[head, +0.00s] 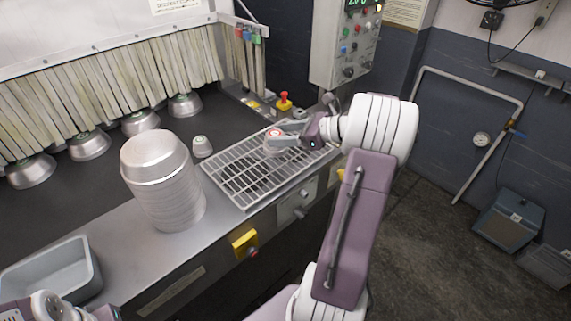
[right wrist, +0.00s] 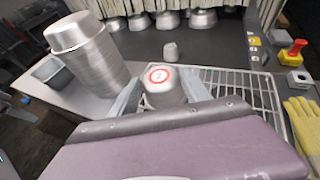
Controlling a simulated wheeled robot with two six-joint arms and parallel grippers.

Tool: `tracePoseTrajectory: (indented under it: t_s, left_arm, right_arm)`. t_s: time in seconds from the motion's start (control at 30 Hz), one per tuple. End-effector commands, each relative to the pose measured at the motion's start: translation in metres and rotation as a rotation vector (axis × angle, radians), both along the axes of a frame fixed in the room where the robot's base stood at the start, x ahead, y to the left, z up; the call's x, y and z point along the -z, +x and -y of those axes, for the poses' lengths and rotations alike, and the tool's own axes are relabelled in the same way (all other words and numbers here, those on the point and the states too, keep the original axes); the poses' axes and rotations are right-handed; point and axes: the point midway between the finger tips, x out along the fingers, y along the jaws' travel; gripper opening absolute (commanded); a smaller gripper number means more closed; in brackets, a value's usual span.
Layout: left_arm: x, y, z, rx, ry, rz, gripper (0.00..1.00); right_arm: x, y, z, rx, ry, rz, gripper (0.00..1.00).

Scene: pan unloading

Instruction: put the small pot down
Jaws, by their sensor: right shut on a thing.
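The small pot (head: 275,143) is a grey metal vessel with a red-ringed round label on its upward face. My right gripper (head: 285,141) is shut on it, with a finger on each side. The right wrist view shows the pot (right wrist: 160,88) between the two fingers. My left gripper's fingers do not show; only part of my left arm is at the bottom left.
A tall stack of metal pans (head: 165,190) stands left of the grate. A smaller metal pot (head: 202,147) sits on the dark belt beside it. Several pans line the strip curtain. A grey bin (head: 52,270) is at lower left. A red button (head: 284,99) and yellow gloves (right wrist: 303,122) are near the grate.

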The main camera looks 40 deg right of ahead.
Motion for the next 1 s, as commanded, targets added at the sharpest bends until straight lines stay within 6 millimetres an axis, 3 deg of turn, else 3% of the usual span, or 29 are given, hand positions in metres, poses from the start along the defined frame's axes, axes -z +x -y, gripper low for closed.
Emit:
tracePoseTrajectory:
  t_s: [0.1,0.27,0.7,1.0]
  left_arm:
    - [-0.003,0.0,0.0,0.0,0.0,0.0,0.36]
    - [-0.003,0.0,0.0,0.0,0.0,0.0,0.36]
    - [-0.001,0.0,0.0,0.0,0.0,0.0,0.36]
    - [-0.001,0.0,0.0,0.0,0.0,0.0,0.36]
  right_arm:
    - [-0.004,-0.008,0.014,0.04,-0.002,0.001,0.16]
    - [-0.003,-0.008,0.016,0.049,0.0,0.002,0.16]
    - [0.059,0.075,-0.045,0.046,0.002,-0.001,0.16]
    - [0.076,0.085,-0.052,0.051,0.003,-0.002,0.16]
